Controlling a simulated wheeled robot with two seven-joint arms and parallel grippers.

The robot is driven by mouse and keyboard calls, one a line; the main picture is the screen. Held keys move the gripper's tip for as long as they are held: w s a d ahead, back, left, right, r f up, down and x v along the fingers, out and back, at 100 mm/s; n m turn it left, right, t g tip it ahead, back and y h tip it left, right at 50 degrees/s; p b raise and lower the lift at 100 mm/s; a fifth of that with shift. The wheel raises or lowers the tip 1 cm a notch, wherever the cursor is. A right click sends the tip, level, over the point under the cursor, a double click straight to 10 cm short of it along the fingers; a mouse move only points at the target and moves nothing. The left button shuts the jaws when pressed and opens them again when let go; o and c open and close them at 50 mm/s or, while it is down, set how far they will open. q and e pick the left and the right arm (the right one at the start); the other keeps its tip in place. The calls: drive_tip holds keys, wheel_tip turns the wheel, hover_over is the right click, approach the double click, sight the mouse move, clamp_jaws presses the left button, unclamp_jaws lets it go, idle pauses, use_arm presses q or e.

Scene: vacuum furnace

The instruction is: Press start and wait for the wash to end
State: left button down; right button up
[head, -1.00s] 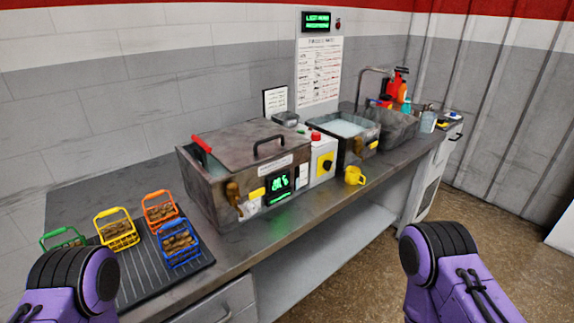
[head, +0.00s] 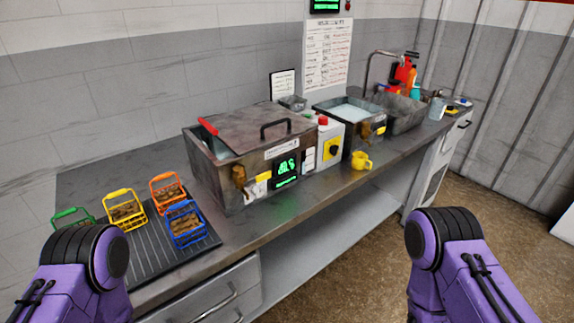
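The metal washer tank (head: 225,180) stands on the bench with its lid (head: 258,132) on top; the lid has a black handle and a red grip at its left corner. A lit green display (head: 286,169) is on its front, too small to read surely. I cannot tell which control is start. My purple arms show at lower left and lower right, but both grippers are outside the view.
Green, yellow, orange and blue baskets (head: 186,224) of brown parts are on a ribbed black mat (head: 150,262). A yellow mug (head: 361,161) stands near the bench's front edge. A water-filled basin (head: 350,112), a sink (head: 402,110) and bottles are farther right.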

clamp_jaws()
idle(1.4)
